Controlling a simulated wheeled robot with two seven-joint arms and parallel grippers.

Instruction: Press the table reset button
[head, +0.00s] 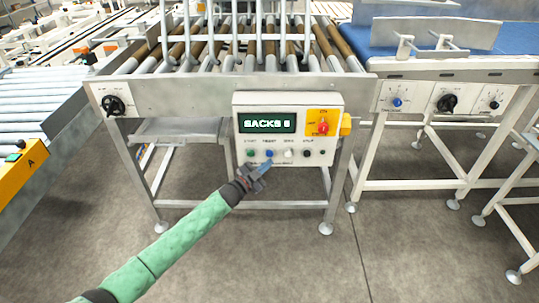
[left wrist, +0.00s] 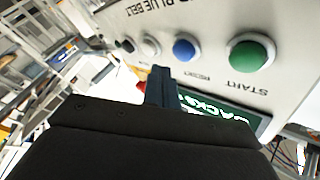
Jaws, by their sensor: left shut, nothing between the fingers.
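The control box (head: 317,157) hangs on the front of the roller table and has a green-lit display (head: 267,123). Under the display is a row of buttons: green, blue, white and black. The blue reset button (head: 269,153) is second from the left; it also shows in the left wrist view (left wrist: 186,50), next to the green start button (left wrist: 250,54). My left gripper (head: 263,168) is shut and empty, its tips just below the blue button in the head view. In the left wrist view its fingertips (left wrist: 160,70) point toward the panel, close to the blue button; contact cannot be told. My right gripper is not in view.
A red knob on a yellow plate (head: 323,124) is at the box's upper right. A black dial (head: 114,105) is on the table's left front. A blue belt conveyor (head: 500,40) stands to the right. The floor in front is clear.

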